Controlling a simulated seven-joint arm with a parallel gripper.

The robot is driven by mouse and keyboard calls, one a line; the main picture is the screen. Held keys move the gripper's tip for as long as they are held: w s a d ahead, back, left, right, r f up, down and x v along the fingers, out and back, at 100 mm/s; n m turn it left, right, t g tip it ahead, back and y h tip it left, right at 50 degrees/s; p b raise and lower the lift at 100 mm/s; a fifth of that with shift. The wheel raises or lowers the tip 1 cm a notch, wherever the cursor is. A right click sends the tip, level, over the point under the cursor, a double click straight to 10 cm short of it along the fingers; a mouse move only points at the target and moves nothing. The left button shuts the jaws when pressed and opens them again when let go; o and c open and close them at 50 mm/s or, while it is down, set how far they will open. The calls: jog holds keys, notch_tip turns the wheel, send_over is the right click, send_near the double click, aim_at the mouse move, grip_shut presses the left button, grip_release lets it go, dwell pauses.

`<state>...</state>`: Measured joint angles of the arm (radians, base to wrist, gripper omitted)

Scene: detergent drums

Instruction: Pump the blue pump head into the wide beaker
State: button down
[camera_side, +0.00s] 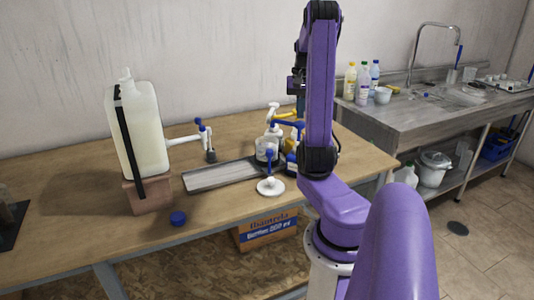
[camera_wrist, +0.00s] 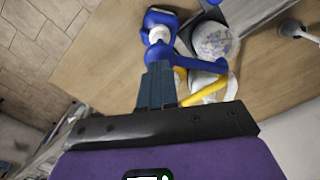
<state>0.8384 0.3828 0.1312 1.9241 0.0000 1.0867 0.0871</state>
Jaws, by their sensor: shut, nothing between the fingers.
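My gripper (camera_wrist: 157,72) is shut and empty, pointing down at the drums. In the side view my arm mostly hides it. The blue pump head (camera_wrist: 183,62) lies just beyond the fingertips in the wrist view, with its spout toward the beaker side; I cannot tell whether they touch. In the side view the blue pump head (camera_side: 287,124) shows partly behind my arm. A clear wide beaker (camera_wrist: 216,42) stands beside the pump drums; it also shows in the side view (camera_side: 266,150), at the right end of a grey tray (camera_side: 215,178).
A yellow pump head (camera_wrist: 205,93) sits close beside the blue one. A large white canister (camera_side: 143,130) with a tap stands on a block at left. A blue cap (camera_side: 178,218) and a white disc with a blue handle (camera_side: 270,187) lie in front.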

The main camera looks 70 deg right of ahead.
aim_at(300, 122)
jog(key=shift+f, duration=0.1)
dwell(0.3)
jog(key=shift+f, duration=2.7)
jog(key=shift+r, duration=2.85)
jog(key=shift+r, duration=3)
